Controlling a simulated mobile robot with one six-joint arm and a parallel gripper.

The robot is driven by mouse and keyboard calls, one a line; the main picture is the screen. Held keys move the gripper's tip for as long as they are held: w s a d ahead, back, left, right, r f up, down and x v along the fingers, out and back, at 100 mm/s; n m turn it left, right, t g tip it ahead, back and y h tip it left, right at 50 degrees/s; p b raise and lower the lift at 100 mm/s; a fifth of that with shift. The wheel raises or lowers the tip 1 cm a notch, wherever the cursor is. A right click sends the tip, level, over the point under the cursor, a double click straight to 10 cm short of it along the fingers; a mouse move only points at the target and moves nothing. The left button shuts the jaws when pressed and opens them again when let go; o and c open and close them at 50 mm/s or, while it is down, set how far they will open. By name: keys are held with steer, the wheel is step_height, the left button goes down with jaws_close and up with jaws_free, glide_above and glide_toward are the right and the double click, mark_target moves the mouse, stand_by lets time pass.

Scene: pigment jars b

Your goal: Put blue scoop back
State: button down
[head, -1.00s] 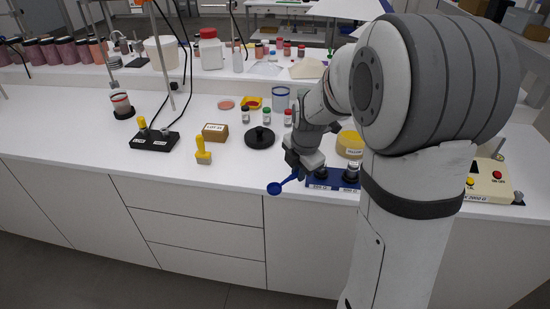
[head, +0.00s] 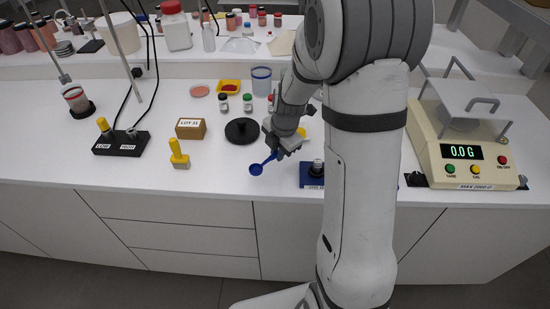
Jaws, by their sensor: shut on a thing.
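The blue scoop (head: 257,169) has a round bowl and a short handle. My gripper (head: 276,152) is shut on the handle, with the bowl sticking out to the lower left. The scoop appears to be held above the white bench near its front edge; its exact height cannot be told. A blue block (head: 311,183) with a dark and silver knob on top stands just right of the scoop, partly hidden by my arm. I cannot tell from this view where the scoop's usual place is.
A black round base (head: 242,131) is behind the scoop. Small jars, a blue-rimmed tub (head: 261,82) and a yellow tray (head: 229,87) stand behind. A scale (head: 466,152) is right.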

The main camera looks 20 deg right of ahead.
mark_target(278, 168)
step_height(278, 168, down, 4)
steer(key=shift+r, duration=0.2)
steer(key=shift+s+r, duration=0.1)
steer(key=shift+f, duration=0.25)
steer(key=c, duration=1.4)
jaws_free()
steer(key=shift+r, duration=0.1)
steer(key=shift+r, duration=0.15)
